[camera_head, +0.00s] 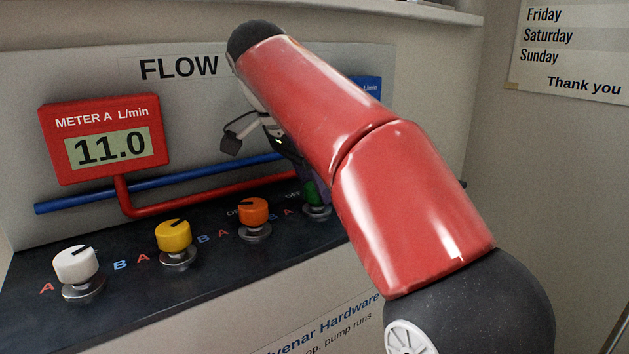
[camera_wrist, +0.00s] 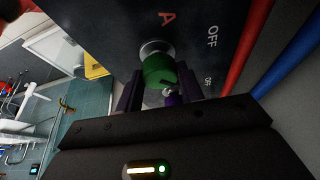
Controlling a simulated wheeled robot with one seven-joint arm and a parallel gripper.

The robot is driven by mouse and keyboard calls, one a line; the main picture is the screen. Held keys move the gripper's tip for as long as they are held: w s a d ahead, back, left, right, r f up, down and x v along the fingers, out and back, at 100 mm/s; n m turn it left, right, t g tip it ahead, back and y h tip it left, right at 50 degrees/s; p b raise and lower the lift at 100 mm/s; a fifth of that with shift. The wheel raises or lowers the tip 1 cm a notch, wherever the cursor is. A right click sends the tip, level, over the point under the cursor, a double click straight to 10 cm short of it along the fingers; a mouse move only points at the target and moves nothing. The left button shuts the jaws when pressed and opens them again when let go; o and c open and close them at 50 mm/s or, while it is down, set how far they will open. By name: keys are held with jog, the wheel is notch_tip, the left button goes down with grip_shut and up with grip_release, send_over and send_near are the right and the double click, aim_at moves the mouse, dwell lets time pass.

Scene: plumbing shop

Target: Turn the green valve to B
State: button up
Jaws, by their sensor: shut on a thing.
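The green valve (camera_wrist: 158,70) is a round knob on a metal base at the edge of the dark panel. In the wrist view my gripper (camera_wrist: 156,92) has one finger on each side of the knob and is shut on it. A dark pointer mark shows on the knob, partly hidden. A red letter A (camera_wrist: 167,18) and the word OFF lie beside it; I see no B by it in this view. In the head view the green valve (camera_head: 309,191) shows only in part behind my red arm. My gripper is mostly hidden there.
A white knob (camera_head: 75,264), a yellow knob (camera_head: 173,235) and an orange knob (camera_head: 253,211) stand left of the green one on the dark panel. The red METER A (camera_head: 106,139) reads 11.0. Blue and red pipes (camera_head: 215,172) run behind the knobs. A blue meter is mostly hidden.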

jog(key=shift+m+g, duration=0.4)
jog(key=shift+m, duration=0.7)
jog(key=o, duration=1)
